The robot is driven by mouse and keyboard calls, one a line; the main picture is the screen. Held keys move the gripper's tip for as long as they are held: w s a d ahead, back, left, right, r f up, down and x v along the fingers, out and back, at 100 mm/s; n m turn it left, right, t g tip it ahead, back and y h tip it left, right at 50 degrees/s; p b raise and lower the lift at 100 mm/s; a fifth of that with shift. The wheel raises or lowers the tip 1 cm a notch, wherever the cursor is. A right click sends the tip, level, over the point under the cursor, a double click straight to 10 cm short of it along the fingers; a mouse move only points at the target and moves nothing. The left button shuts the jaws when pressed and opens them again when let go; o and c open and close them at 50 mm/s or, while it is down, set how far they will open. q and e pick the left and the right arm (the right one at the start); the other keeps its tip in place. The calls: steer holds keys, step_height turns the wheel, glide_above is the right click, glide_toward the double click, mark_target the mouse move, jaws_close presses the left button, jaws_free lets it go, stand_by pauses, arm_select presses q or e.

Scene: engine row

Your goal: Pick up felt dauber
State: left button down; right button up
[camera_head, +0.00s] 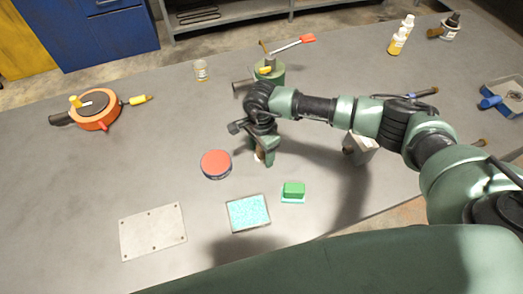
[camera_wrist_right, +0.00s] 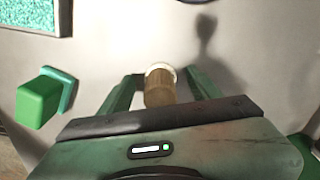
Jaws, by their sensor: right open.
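The felt dauber, a small wooden cylinder with a pale end, shows between my right gripper's fingers in the right wrist view (camera_wrist_right: 158,92). In the head view the dauber (camera_head: 259,155) is mostly hidden by the gripper. My right gripper (camera_head: 264,157) reaches down over it near the middle of the table. Its two fingers are apart in the wrist view (camera_wrist_right: 163,84), one on each side of the dauber. Whether either finger touches it I cannot tell. My left gripper is not in view.
A red-topped round tin (camera_head: 215,163) stands left of the gripper. A tray with a turquoise surface (camera_head: 248,213) and a green block (camera_head: 293,190) lie nearer. A metal plate (camera_head: 153,231) is front left. A green canister (camera_head: 267,72) stands behind.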

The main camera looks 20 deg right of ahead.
jaws_close()
steer(key=shift+r, duration=0.15)
step_height(320, 180, up, 20)
steer(key=b, duration=0.6)
steer(key=c, duration=1.1)
jaws_free()
steer(key=shift+c, duration=1)
